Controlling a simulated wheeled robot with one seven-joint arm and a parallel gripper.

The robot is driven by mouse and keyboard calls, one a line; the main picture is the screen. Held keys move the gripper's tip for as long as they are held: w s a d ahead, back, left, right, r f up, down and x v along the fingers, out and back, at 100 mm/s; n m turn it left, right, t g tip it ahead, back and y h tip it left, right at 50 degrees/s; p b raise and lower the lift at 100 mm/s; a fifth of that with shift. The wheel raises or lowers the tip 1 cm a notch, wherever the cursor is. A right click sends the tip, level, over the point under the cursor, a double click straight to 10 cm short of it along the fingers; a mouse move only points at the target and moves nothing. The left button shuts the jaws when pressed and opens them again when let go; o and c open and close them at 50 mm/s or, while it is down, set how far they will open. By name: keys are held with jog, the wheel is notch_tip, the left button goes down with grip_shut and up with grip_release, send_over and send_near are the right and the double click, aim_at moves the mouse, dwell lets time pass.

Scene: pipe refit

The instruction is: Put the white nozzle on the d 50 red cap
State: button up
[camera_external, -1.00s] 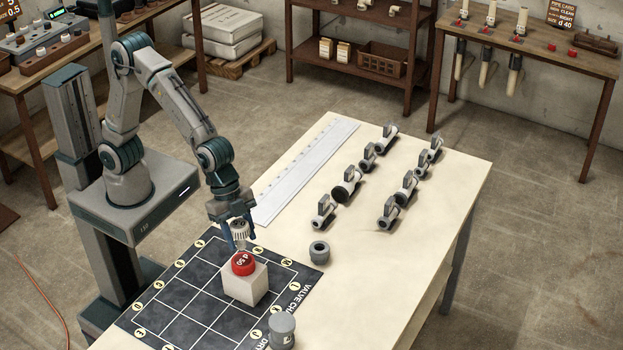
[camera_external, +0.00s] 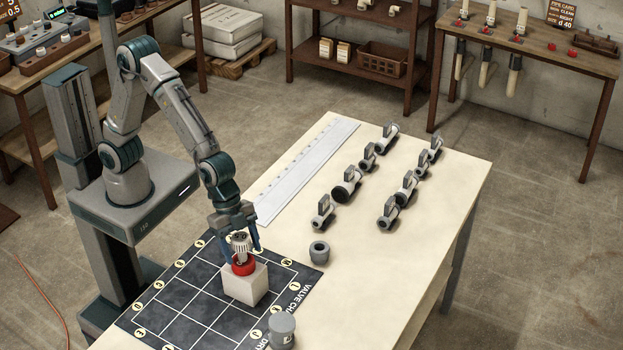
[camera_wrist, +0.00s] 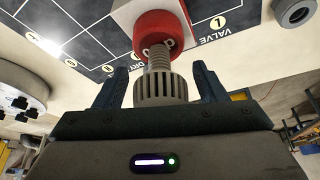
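The red cap (camera_external: 243,268) sits on top of a pale block on the dark gridded mat. The white nozzle (camera_external: 240,244) stands upright on the cap, its narrow threaded end down and its wide ribbed end up. In the wrist view the nozzle (camera_wrist: 158,82) meets the red cap (camera_wrist: 158,32), and the cap's marking is partly covered. My gripper (camera_external: 243,249) is around the nozzle with its fingers spread. In the wrist view my gripper (camera_wrist: 160,75) has one finger on each side of the nozzle, apart from it.
A grey cylinder (camera_external: 281,330) stands at the mat's front corner. A dark ring-shaped fitting (camera_external: 319,252) sits right of the mat. Several grey valves, one at the near left (camera_external: 323,212), stand farther back. A long white ruler (camera_external: 300,175) lies along the table's far left edge.

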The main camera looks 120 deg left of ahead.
jog(key=shift+a+r, duration=0.1)
jog(key=shift+r, duration=0.5)
jog(key=v, duration=1.1)
jog(key=s+a+f+n+y, duration=0.1)
jog(key=s+a, duration=0.3)
jog(key=s, duration=0.8)
jog(key=s+a+f+n+g, duration=0.1)
jog(key=s+a+f+n, duration=0.1)
jog(key=s, duration=1)
jog(key=a+n, duration=0.1)
jog(key=a, duration=0.1)
jog(key=shift+s+a+n+y, duration=0.3)
jog(key=shift+s+a+y, duration=0.05)
jog(key=shift+a+y, duration=0.05)
